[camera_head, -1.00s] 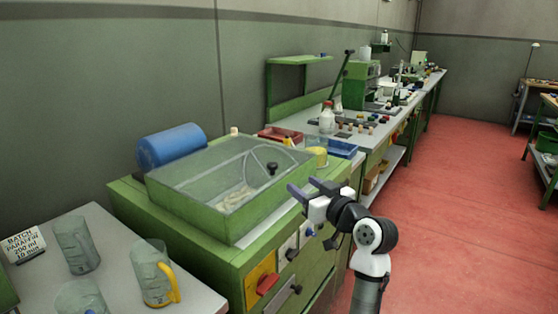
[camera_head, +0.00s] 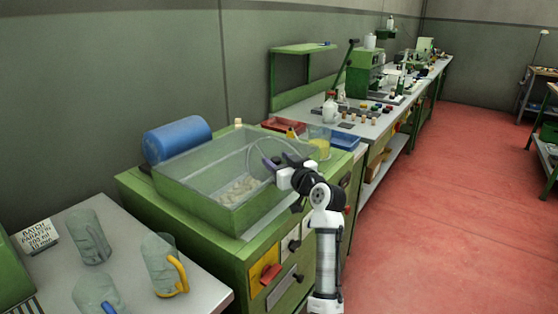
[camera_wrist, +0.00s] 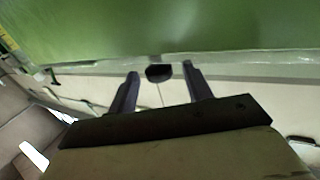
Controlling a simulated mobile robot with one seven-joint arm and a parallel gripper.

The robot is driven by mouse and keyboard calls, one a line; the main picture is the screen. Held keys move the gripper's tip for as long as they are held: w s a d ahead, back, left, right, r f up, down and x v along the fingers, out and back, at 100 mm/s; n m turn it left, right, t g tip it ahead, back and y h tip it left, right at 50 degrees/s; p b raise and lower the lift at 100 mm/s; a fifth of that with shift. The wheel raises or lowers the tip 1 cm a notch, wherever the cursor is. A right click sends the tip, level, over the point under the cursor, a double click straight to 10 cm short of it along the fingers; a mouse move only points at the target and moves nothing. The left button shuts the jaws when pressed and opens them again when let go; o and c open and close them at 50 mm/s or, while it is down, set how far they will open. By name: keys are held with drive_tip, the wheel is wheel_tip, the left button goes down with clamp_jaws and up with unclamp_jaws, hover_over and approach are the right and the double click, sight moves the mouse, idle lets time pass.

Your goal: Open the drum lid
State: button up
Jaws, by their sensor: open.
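The drum is a green bench-top box (camera_head: 222,212) with a clear, see-through lid (camera_head: 190,168) lying shut over it. Pale pieces (camera_head: 240,188) show inside through the lid. The lid's round black knob (camera_wrist: 158,73) shows in the wrist view, between my two fingertips or just beyond them. My gripper (camera_head: 279,161) is open and hangs at the right part of the lid; in the head view it hides the knob. The wrist view shows the open fingers (camera_wrist: 160,70) on either side of the knob, with nothing clamped. Whether they touch it I cannot tell.
A blue cylinder (camera_head: 178,139) lies behind the box. Several jugs (camera_head: 160,265) and a sign (camera_head: 37,238) stand on the left table. A beaker of yellow liquid (camera_head: 319,142), a red tray (camera_head: 285,125) and a blue tray (camera_head: 343,140) sit to the right.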

clamp_jaws()
idle(0.3)
